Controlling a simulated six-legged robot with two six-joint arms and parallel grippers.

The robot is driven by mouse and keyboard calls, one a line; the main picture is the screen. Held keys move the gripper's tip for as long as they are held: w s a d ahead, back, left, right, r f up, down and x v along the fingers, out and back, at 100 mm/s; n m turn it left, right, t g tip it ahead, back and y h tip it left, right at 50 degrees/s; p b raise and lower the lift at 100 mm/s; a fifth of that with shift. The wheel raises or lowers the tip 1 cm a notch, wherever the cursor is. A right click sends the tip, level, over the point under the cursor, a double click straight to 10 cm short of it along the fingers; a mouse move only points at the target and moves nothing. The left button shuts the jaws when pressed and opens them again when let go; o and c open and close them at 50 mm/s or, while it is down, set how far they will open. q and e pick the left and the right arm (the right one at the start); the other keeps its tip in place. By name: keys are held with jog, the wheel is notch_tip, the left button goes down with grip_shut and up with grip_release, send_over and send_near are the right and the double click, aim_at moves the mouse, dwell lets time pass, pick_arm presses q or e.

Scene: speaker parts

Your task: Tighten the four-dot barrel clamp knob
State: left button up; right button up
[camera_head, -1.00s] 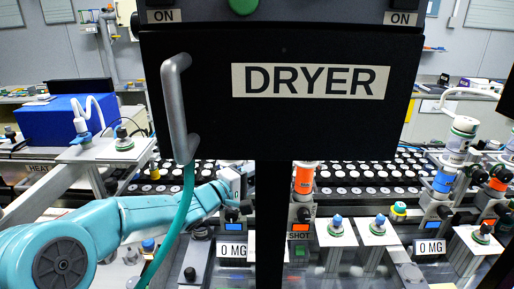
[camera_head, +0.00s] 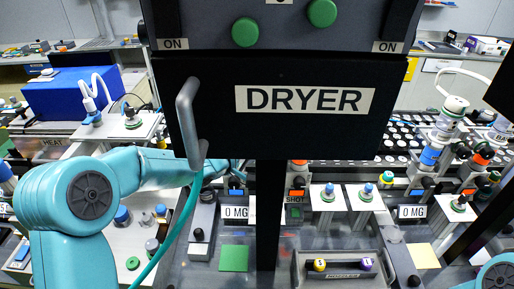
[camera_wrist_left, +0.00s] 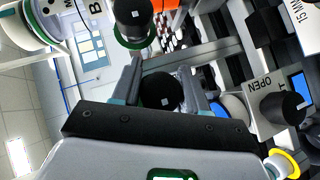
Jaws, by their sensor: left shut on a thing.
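In the left wrist view, my left gripper (camera_wrist_left: 162,76) has its two fingers on either side of a round black knob (camera_wrist_left: 160,90) and is shut on it. One small white mark shows on the knob's face; I cannot make out four dots. Another black knob (camera_wrist_left: 133,18) with a green ring stands just beyond the fingers. In the head view, my left arm (camera_head: 150,170) reaches in behind the dryer door's handle, and the door hides the gripper. A teal part of my right arm (camera_head: 497,274) shows at the bottom right; its gripper is out of view.
The black dryer door (camera_head: 300,125) with its grey handle (camera_head: 188,125) and a dark post (camera_head: 268,215) block the middle. A black knob beside an OPEN label (camera_wrist_left: 278,106) is right of the fingers. A tray (camera_head: 340,277) with coloured knobs stands at the front.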

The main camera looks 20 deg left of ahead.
pick_arm(q)
jog(key=shift+f, duration=0.1)
jog(key=o, duration=1)
jog(key=shift+s, duration=0.1)
jog(key=shift+s+a, duration=0.1)
jog(key=shift+s, duration=0.05)
jog(key=v, duration=1.6)
jog(key=shift+r, duration=0.25)
